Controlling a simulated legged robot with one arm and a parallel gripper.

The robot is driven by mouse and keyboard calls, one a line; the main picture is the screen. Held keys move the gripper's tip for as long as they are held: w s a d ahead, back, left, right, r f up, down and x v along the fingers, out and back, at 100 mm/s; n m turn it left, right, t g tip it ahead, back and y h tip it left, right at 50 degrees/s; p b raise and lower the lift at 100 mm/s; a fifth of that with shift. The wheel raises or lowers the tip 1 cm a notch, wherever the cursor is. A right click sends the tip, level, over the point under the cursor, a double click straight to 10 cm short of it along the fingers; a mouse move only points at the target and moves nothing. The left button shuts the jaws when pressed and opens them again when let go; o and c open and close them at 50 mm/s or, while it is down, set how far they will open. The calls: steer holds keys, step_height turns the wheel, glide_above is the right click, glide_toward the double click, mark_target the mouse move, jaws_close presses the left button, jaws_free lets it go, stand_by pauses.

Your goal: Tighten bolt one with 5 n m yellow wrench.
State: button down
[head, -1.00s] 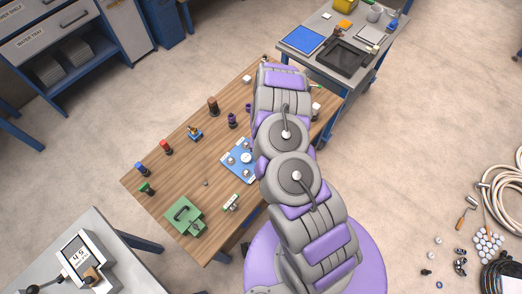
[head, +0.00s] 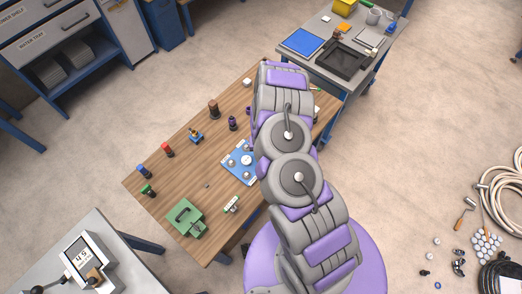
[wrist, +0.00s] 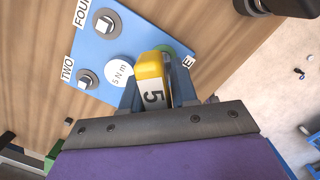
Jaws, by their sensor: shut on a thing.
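My gripper (wrist: 156,84) is shut on a yellow wrench (wrist: 152,66) marked "5" in the wrist view. The wrench is over the blue plate (wrist: 106,16), at the corner with a label ending in "E" (wrist: 188,62). A round green-grey edge shows just past the wrench; the bolt there is hidden, so I cannot tell whether the wrench touches it. The plate's other visible bolts are at "FOUR" (wrist: 104,24) and "TWO" (wrist: 87,80). A white disc (wrist: 118,72) reads "5 N m". In the head view the plate (head: 232,168) lies left of my arm, which hides my gripper.
The wooden table (head: 190,160) holds a green box (head: 186,217), a red-topped bottle (head: 168,150), a blue-topped bottle (head: 144,171) and a brown one (head: 214,109). A grey table (head: 378,70) stands beyond. A hose (head: 505,185) lies on the floor at right.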

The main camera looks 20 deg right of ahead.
steer(key=shift+r+p, duration=1.15)
steer(key=shift+r, duration=0.55)
